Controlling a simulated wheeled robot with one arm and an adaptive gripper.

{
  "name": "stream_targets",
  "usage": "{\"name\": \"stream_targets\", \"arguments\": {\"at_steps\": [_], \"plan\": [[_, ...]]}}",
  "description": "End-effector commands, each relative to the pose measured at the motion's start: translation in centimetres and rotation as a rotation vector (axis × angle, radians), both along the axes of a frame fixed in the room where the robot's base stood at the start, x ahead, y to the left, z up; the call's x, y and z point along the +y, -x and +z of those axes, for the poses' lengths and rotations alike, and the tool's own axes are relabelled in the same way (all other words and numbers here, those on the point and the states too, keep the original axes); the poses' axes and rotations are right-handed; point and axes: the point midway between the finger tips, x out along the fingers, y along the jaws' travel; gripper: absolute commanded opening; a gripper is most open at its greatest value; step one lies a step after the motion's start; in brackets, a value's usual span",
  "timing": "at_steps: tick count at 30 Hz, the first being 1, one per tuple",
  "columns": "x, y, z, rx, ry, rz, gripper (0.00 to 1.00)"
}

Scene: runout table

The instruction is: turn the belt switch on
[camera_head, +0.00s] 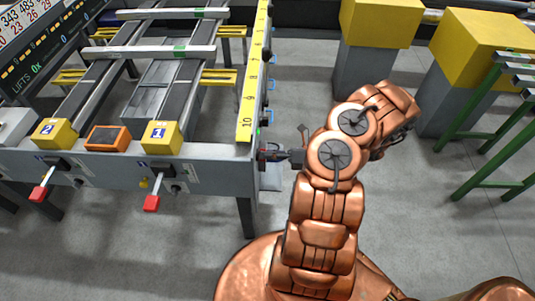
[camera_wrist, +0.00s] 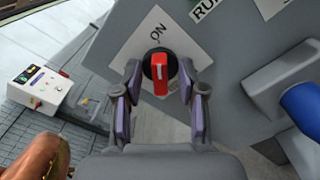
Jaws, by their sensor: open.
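In the wrist view the belt switch (camera_wrist: 160,72) is a red handle on a round black base, mounted on a white plate (camera_wrist: 128,50) with the word ON beside it. The handle stands roughly upright in the picture. My gripper (camera_wrist: 160,80) is open, with one finger on each side of the switch. I cannot tell whether either finger touches it. In the head view my gripper (camera_head: 279,156) is at the right front corner of the runout table (camera_head: 210,160). The switch is too small to make out clearly there.
Red levers (camera_head: 151,203) and yellow boxes (camera_head: 160,137) line the table front. Yellow-topped blocks (camera_head: 380,22) and a green rack (camera_head: 490,135) stand right; floor between is clear.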

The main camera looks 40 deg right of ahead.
Motion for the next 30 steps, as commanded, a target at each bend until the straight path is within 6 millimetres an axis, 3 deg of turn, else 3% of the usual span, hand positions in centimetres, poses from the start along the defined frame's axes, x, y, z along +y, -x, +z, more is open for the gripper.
{"name": "stream_targets", "arguments": {"at_steps": [8, 21, 30], "plan": [[-0.5, 0.3, 0.0, -0.001, 0.001, -0.001, 0.41], [-6.4, 5.3, -0.1, 0.001, 0.005, -0.004, 0.41], [-8.8, 7.5, -0.1, 0.000, 0.003, -0.003, 0.41]]}}
